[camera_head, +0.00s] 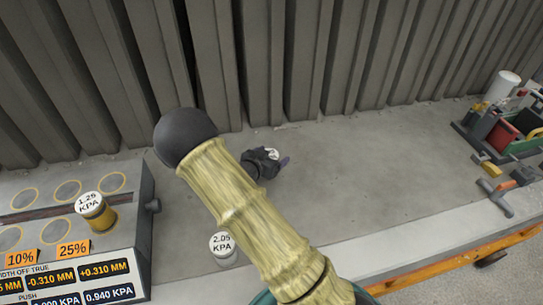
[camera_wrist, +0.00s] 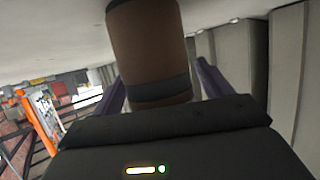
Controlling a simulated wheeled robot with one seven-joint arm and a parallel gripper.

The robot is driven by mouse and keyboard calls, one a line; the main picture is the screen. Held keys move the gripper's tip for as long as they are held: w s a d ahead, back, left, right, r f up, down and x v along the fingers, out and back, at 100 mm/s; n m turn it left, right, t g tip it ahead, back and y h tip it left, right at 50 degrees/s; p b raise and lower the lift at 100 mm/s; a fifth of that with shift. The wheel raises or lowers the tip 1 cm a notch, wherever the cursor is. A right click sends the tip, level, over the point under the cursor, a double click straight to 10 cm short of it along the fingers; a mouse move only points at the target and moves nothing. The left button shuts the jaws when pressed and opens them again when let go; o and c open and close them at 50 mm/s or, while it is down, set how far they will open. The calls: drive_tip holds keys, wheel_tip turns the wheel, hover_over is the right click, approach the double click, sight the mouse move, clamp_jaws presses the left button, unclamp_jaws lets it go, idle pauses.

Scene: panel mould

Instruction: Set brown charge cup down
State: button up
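The brown charge cup (camera_wrist: 150,50) has a dark band near its lower end in the wrist view. It stands between the two purple fingers of my gripper (camera_wrist: 160,90), which close against its sides. In the head view my gripper (camera_head: 268,162) is a dark shape over the middle of the grey bench, partly behind my arm. A white round top (camera_head: 272,153) shows at the gripper there; the cup's brown side is hidden. I cannot tell whether the cup touches the bench.
A yellow cup marked 1.25 KPA (camera_head: 98,213) stands on the panel (camera_head: 128,205) with round spots at left. A cup marked 2.05 KPA (camera_head: 223,246) stands on the bench (camera_head: 370,170). Tools and a red-green crate (camera_head: 508,130) lie at right. A corrugated wall closes the back.

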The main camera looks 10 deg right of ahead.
drive_tip(key=shift+r, duration=0.1)
drive_tip(key=shift+a+r, duration=0.1)
drive_tip(key=v, duration=1.1)
drive_tip(key=shift+s+a+r, duration=0.2)
drive_tip(key=shift+s, duration=0.1)
